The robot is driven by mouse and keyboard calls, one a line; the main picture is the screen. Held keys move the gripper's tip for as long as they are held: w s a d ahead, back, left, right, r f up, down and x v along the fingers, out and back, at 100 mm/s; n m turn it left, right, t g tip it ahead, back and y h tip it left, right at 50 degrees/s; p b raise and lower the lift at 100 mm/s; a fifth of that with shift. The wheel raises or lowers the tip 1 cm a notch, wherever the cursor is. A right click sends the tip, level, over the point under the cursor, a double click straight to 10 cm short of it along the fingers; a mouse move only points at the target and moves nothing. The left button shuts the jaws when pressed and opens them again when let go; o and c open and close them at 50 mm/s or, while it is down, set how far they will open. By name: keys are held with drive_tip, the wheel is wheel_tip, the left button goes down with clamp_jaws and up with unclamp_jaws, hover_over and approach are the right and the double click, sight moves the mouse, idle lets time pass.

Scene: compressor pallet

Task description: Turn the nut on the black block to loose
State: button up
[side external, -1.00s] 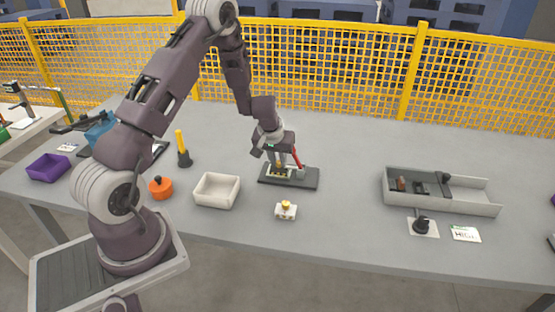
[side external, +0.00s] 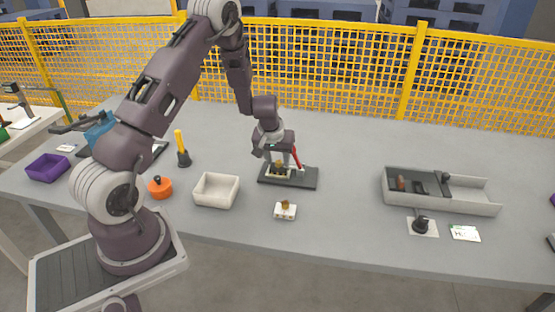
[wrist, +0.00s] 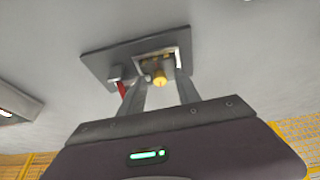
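A black block (side external: 308,182), a flat dark plate, lies on the table below my gripper. It bears a small pale-framed square fixture (wrist: 142,58) and a red lever. A yellow, brass-like nut (wrist: 160,79) shows at the fixture's near edge in the wrist view. My gripper (wrist: 161,82) points down over the fixture. Its two fingers are apart, with the nut between their tips in that view and gaps visible on both sides. My gripper (side external: 279,160) partly hides the fixture in the side view. I cannot tell how far the nut is turned.
A small white block (side external: 286,211) with a brownish-yellow top sits in front. A cream bin (side external: 204,202) is to the left, a grey tray (side external: 470,203) to the right. The table between plate and tray is clear.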

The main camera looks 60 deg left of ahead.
drive_tip(key=v, duration=0.8)
drive_tip(key=shift+f, duration=0.15)
drive_tip(key=a+f+m+h, duration=0.1)
drive_tip(key=f+m, duration=0.1)
drive_tip(key=m, duration=0.1)
drive_tip(key=w+a+f+m+h, duration=0.1)
drive_tip(key=f+m, duration=0.1)
drive_tip(key=m, duration=0.2)
drive_tip(key=w+a+f+m+t+h, duration=0.1)
drive_tip(key=f+m, duration=0.2)
drive_tip(key=shift+w+f+m+h, duration=0.1)
drive_tip(key=shift+w+m+h, duration=0.1)
drive_tip(key=shift+m+h, duration=0.15)
drive_tip(key=shift+d, duration=0.1)
clamp_jaws()
